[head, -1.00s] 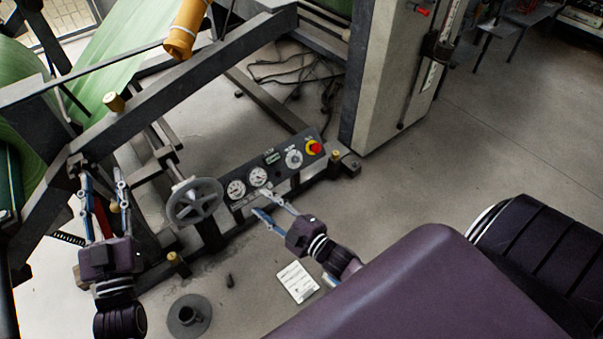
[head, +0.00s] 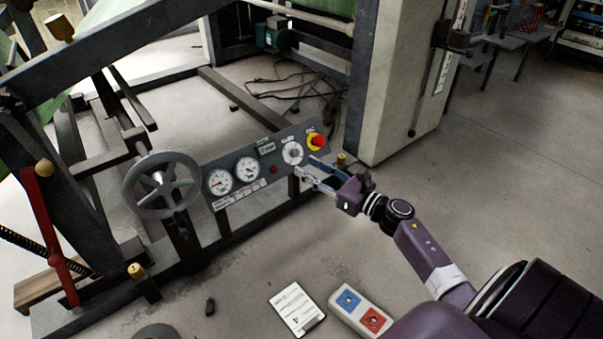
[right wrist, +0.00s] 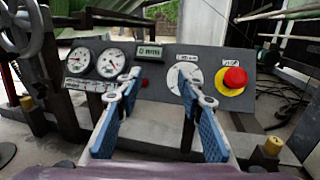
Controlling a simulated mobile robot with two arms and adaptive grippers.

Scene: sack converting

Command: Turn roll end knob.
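A dark control panel (head: 272,171) on the machine frame carries a white round dial knob (head: 292,152), which I take for the roll end knob; its label is too small to read. In the right wrist view the white dial (right wrist: 174,77) is partly covered by one finger. My right gripper (head: 306,168) is open and empty, with its fingertips just in front of and below the dial. In the right wrist view the fingers (right wrist: 160,88) are wide apart; contact with the dial cannot be told. My left gripper is not in view.
A red emergency button (head: 318,141) on a yellow base sits just right of the dial. Two gauges (head: 233,176) and a green display (head: 267,149) are to its left. A grey handwheel (head: 162,185) stands left of the panel. A brass-topped post (head: 342,160) is near my right gripper.

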